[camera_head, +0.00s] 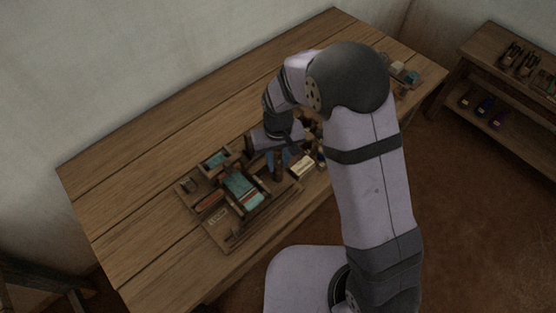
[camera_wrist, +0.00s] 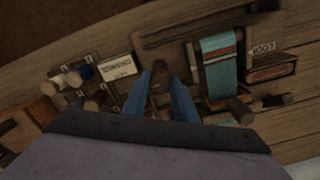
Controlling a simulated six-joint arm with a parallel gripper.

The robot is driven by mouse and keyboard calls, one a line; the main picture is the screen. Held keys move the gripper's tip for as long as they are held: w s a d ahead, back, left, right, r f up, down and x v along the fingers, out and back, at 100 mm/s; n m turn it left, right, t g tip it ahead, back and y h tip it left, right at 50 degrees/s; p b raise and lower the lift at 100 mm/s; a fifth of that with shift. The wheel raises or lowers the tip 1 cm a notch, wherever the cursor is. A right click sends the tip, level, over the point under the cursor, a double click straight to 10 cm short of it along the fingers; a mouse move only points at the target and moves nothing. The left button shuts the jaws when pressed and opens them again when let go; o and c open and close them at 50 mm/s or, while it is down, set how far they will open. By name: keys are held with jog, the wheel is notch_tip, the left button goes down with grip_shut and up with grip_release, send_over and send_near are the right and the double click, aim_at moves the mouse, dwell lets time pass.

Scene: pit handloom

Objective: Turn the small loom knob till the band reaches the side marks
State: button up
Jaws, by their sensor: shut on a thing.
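The small loom (camera_head: 262,205) is a dark wooden frame on the bench. Its teal band (camera_head: 243,187) has red and pale stripes near one end. The band also shows in the wrist view (camera_wrist: 220,70), right of my gripper. My gripper (camera_wrist: 159,78) points down with two blue fingers, one on each side of a dark brown upright knob (camera_wrist: 160,68), and is shut on it. In the head view my gripper (camera_head: 278,158) is beside the loom, partly hidden by my arm. The side marks are too small and dark to make out.
A white labelled block (camera_wrist: 119,68) and several spools (camera_wrist: 75,78) crowd the left of the wrist view. The bench's left end (camera_head: 115,190) is clear. A shelf (camera_head: 510,75) stands at right.

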aim_at(278, 164)
jog(key=o, duration=1)
jog(key=shift+r, duration=0.1)
jog(key=shift+o, duration=0.2)
jog(key=shift+r, duration=0.1)
jog(key=shift+r+b, duration=1.2)
jog(key=shift+r, duration=2.35)
